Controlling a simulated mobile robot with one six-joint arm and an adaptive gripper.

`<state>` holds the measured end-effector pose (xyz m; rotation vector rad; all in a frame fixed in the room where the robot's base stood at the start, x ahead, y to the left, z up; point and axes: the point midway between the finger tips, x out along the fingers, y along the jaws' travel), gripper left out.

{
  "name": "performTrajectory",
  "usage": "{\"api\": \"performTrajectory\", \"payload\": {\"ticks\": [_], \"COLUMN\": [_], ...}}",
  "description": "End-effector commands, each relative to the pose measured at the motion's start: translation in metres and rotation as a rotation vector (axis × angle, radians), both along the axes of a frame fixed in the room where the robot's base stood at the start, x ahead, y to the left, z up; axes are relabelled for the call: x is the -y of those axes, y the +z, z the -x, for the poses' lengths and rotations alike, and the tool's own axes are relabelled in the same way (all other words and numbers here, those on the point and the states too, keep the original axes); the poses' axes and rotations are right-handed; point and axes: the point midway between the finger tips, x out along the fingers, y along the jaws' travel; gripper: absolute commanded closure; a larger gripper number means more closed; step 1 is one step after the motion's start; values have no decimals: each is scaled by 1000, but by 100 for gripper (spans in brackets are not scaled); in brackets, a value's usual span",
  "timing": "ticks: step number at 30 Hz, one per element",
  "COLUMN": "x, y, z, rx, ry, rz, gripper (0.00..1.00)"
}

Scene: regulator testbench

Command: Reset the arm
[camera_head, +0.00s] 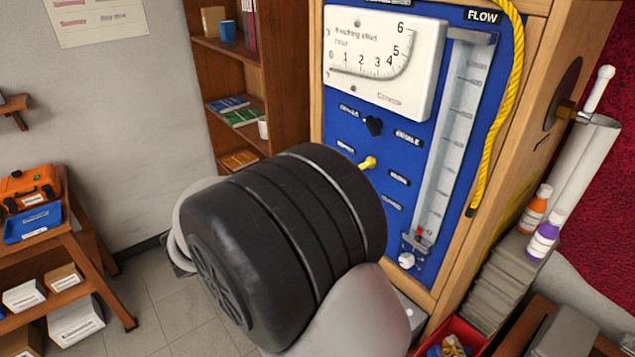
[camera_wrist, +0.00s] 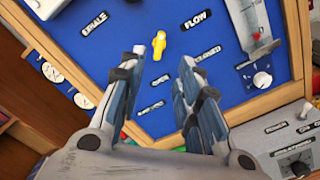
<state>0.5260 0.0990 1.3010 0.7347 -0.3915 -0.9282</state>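My gripper (camera_wrist: 164,72) shows in the wrist view with its two fingers apart and nothing held between them. It faces the blue test panel (camera_wrist: 235,88) and its fingers point toward a small yellow knob (camera_wrist: 159,43). I cannot tell how far the fingertips are from the knob. In the head view my own dark arm link fills the middle and hides the gripper. There the blue panel (camera_head: 405,206) carries a yellow knob (camera_head: 367,163), a black knob (camera_head: 374,125) and a white gauge (camera_head: 385,60).
A flow tube (camera_head: 453,130) and a yellow hose (camera_head: 500,110) run down the panel's right side. Orange and purple bottles (camera_head: 544,238) stand at the right. A red bin (camera_head: 452,335) is below. A bookshelf (camera_head: 197,90) stands behind; tiled floor (camera_head: 180,310) is open at left.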

Motion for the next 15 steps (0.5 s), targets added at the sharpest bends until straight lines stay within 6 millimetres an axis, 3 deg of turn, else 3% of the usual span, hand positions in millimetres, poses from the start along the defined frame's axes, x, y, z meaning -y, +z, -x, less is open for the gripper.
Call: {"api": "performTrajectory", "payload": {"ticks": [4,7,12,15], "x": [25,63,127,149], "y": [2,1,-13,-25], "z": [10,33,96,137], "rx": [-16,-41,-69,-61], "ry": [-54,-144,-331,-428], "rz": [-63,-183,-483,-672], "gripper": [69,69,69,69]}}
